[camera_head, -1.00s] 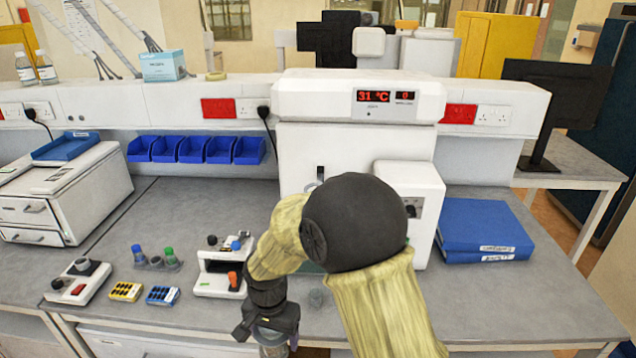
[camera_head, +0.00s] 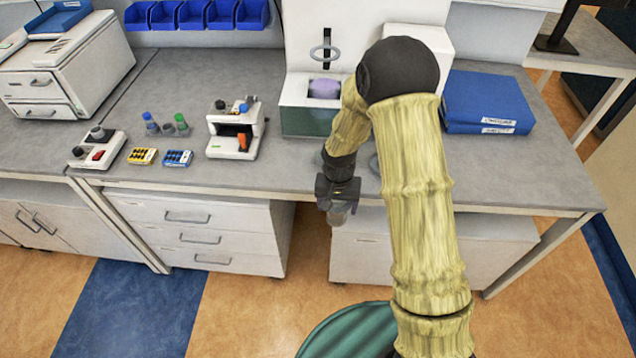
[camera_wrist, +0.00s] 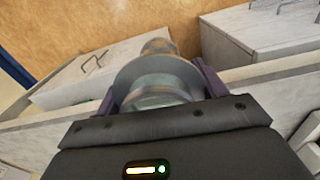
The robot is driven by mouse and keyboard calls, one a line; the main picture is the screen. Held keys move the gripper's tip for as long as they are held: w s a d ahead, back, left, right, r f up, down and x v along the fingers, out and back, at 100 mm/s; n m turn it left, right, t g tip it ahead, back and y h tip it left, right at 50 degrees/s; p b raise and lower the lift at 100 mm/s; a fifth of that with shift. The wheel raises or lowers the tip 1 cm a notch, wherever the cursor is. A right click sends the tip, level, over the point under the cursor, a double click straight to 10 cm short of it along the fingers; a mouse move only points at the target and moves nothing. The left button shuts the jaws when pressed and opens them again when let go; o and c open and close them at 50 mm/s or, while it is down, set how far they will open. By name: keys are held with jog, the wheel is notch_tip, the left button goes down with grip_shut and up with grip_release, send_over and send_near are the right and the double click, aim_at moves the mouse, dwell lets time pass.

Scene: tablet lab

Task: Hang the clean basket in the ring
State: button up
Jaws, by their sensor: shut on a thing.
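My gripper (camera_head: 337,196) is in front of the bench's front edge, to the lower left of my arm's elbow. It is shut on a grey, partly see-through cup-shaped thing with a wide rim, seemingly the basket (camera_head: 338,217). In the wrist view the basket (camera_wrist: 158,82) sits between the two purple fingers.
A small white device (camera_head: 235,132) stands left of the tank. Coloured tube racks (camera_head: 143,156) and several capped bottles are farther left. Blue binders (camera_head: 487,101) lie right of the machine. A grey round thing (camera_head: 374,165) on the bench is partly hidden by my arm.

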jog(key=d+f+n, duration=0.1)
jog(key=d+f, duration=0.7)
jog(key=d, duration=0.2)
jog(key=shift+d+n, duration=0.3)
jog(key=shift+d+f, duration=0.1)
